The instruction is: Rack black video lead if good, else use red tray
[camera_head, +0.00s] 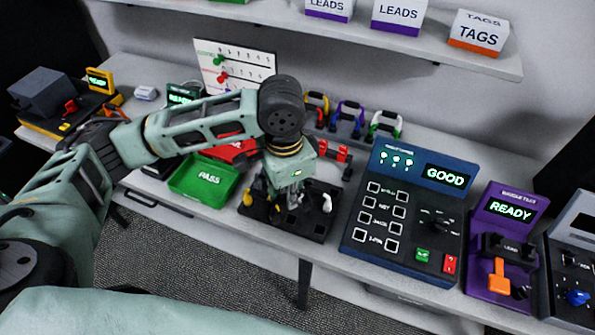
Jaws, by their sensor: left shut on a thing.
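My left gripper (293,195) points down over a black rack (288,238) near the table's front edge. It is shut on a small dark thing, taken to be the black video lead; the fingers and arm hide most of it. White and yellow plug ends show around it at the rack. The blue tester (410,215) right of the rack shows GOOD in green. The red tray (231,148) is partly hidden behind my left arm. My right gripper is not in view.
A green PASS tray (204,181) stands left of the rack. A purple READY unit (506,240) stands right of the tester. A shelf (400,50) with boxes overhangs the back.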

